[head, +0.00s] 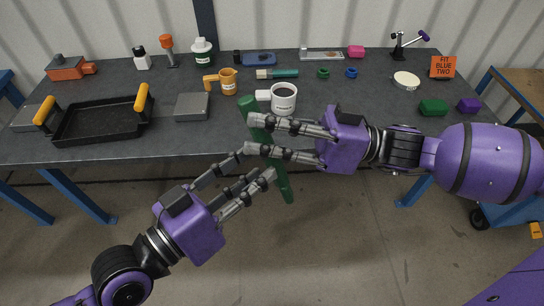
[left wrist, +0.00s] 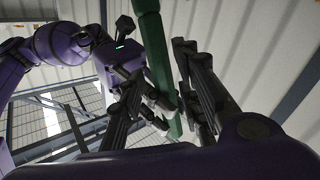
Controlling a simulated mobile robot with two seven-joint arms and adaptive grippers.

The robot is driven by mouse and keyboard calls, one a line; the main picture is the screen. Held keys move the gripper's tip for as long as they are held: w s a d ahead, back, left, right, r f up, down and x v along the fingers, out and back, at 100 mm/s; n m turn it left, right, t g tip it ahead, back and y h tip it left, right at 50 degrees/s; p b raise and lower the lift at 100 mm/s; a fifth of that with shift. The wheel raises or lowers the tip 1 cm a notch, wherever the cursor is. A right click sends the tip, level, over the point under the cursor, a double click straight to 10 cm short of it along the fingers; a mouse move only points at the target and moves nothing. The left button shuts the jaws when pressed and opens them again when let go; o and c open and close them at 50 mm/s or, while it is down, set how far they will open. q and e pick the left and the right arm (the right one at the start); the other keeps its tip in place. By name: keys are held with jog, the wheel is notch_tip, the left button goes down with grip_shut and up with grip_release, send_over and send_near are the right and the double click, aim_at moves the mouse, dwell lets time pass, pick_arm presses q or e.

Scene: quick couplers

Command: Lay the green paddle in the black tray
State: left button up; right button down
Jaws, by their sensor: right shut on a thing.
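The green paddle (head: 285,187) is a long dark green bar, held tilted in front of the table's near edge, its upper end over the tabletop. My right gripper (head: 254,135) is shut on its upper part. My left gripper (head: 259,165) is below, open, with its fingertips close to the paddle's middle. In the left wrist view the paddle (left wrist: 157,50) runs between the left fingers, with gaps seen beside it; contact cannot be told. The black tray (head: 100,122), with two orange handles, sits empty at the table's left.
Grey block (head: 192,107) stands right of the tray. An orange mug (head: 228,81) and a white mug (head: 284,99) stand mid-table, the white one close behind my right gripper. Green (head: 433,107) and purple (head: 469,105) blocks lie at the right. Several small items line the back.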

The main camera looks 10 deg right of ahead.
aim_at(267, 164)
pick_arm(q)
jog(key=x, duration=0.5)
jog(key=shift+s, duration=0.1)
jog(key=c, duration=0.7)
grip_shut()
pick_arm(e)
jog(key=c, duration=1.5)
grip_release()
